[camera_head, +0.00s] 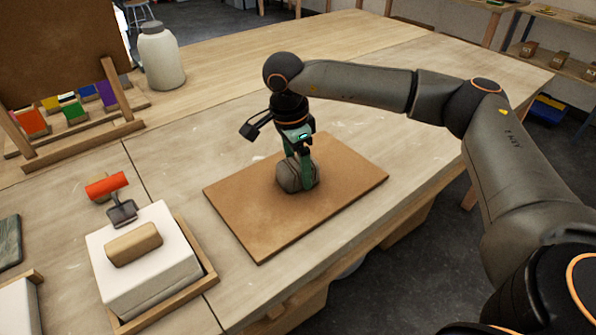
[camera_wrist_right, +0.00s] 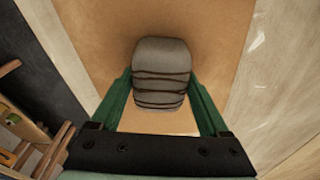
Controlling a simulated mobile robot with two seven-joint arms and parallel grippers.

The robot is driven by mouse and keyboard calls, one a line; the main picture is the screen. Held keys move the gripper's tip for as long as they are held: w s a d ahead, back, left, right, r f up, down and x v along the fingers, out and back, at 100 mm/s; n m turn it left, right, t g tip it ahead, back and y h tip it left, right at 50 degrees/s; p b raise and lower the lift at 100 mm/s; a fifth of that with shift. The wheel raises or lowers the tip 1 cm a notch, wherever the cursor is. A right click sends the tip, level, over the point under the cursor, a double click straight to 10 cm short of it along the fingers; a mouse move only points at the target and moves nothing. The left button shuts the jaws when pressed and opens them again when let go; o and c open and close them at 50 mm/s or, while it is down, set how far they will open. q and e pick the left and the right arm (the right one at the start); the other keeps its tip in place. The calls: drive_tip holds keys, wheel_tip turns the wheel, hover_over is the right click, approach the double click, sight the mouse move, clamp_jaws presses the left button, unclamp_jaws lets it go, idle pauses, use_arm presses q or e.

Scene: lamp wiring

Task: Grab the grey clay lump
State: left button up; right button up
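The grey clay lump (camera_head: 290,178) is at the middle of the brown board on the table. In the right wrist view the lump (camera_wrist_right: 161,72) shows as a rounded grey block with dark lines across it. My right gripper (camera_head: 302,172) points straight down at the lump, and one green finger covers part of it. In the right wrist view the fingers of my right gripper (camera_wrist_right: 161,82) lie against both sides of the lump, with no clear gap. I cannot tell whether the lump is lifted off the board. My left gripper is not in view.
The brown board (camera_head: 250,225) has bare room around the lump. A white jar (camera_head: 160,58) and a colour rack (camera_head: 75,140) stand behind.

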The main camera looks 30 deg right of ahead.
clamp_jaws()
idle(0.4)
drive_tip(key=shift+r, duration=0.2)
